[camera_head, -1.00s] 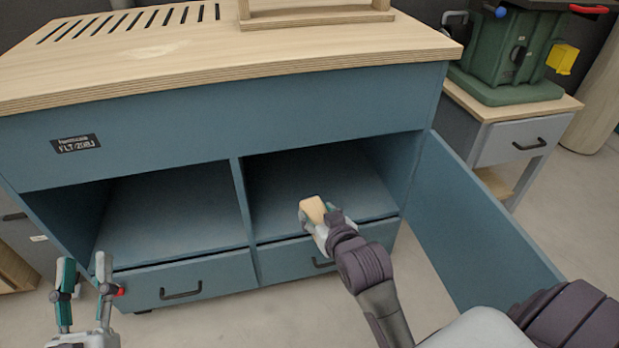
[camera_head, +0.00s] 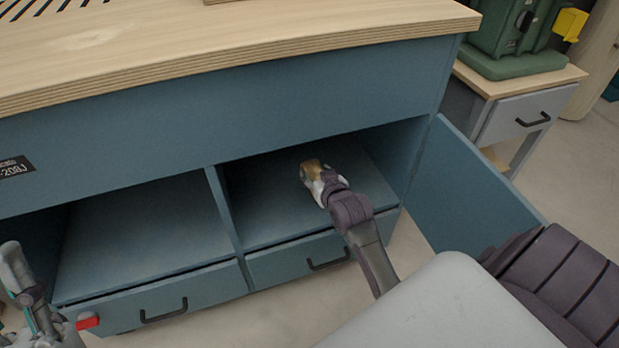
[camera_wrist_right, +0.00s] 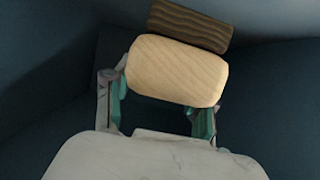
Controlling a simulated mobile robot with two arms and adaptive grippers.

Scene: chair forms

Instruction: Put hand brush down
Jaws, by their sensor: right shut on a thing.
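The hand brush (camera_wrist_right: 178,70) has a pale wooden body with a strip of brown bristles along its far side in the right wrist view. It also shows small in the head view (camera_head: 312,166), inside the right compartment (camera_head: 262,218) of the blue cabinet. My right gripper (camera_head: 318,182) reaches into that compartment and is shut on the brush, with one finger on each side of the wooden body (camera_wrist_right: 163,98). I cannot tell whether the brush touches the compartment floor. My left gripper (camera_head: 22,285) is empty at the lower left, partly cut off by the picture edge.
The left compartment (camera_head: 145,240) is empty, beyond a divider (camera_head: 222,215). An open blue door (camera_head: 480,190) stands right of my right arm. Drawers with black handles (camera_head: 163,310) lie below. The wooden worktop (camera_head: 250,40) overhangs the compartments.

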